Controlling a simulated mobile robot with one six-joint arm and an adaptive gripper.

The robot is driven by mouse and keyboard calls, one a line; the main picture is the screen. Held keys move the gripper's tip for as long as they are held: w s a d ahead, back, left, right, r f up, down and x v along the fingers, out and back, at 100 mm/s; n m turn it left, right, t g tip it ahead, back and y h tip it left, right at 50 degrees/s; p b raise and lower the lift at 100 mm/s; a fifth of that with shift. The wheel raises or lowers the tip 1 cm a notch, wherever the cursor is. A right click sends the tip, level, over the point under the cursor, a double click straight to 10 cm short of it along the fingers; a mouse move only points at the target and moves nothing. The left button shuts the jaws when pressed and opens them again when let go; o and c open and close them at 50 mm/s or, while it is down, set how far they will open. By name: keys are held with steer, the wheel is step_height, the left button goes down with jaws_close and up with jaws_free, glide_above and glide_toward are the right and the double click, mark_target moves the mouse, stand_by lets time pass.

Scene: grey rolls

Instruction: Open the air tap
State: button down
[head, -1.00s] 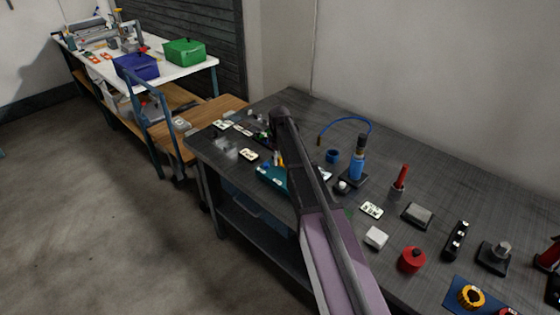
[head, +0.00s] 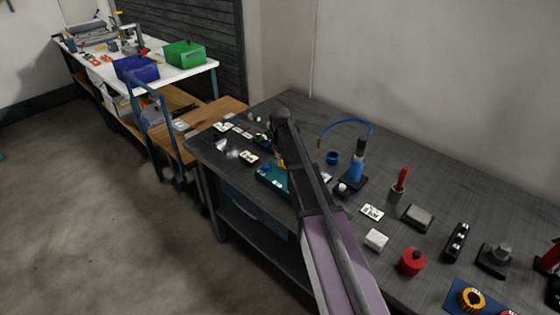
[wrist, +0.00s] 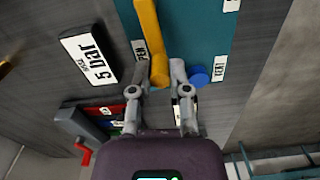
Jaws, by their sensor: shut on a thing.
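The air tap's yellow lever (wrist: 152,40) runs from the top of the wrist view down to its rounded end, over a teal plate (wrist: 207,28). My gripper (wrist: 165,72) is shut on that end, one finger on each side. An OPEN label (wrist: 140,52) is left of the lever. A VENT label (wrist: 219,68) is at the right, next to a blue round button (wrist: 200,76). Another label between my fingers is partly hidden. In the head view my arm covers the gripper and part of the teal plate (head: 268,178); a bit of yellow shows beside it.
A "5 bar" sign (wrist: 90,55) lies left of the plate. A block with a red handle (wrist: 88,130) is at lower left. On the dark bench, a blue bottle-like device (head: 356,167) with a hose and a red knob (head: 412,262) stand right of my arm.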

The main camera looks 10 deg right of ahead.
steer(key=shift+w+d+m, duration=0.15)
steer(key=shift+d+m, duration=0.05)
steer(key=shift+m, duration=0.3)
steer(key=c, duration=0.6)
jaws_free()
steer(key=s+r+m+p, duration=0.1)
steer(key=s, duration=0.9)
steer(key=s+r+m+p, duration=0.1)
steer(key=s+m, duration=0.1)
steer(key=s, duration=0.8)
steer(key=s+r+m+p, duration=0.1)
steer(key=s, duration=0.9)
steer(key=shift+a+r+m+p, duration=0.3)
steer(key=shift+m, duration=0.1)
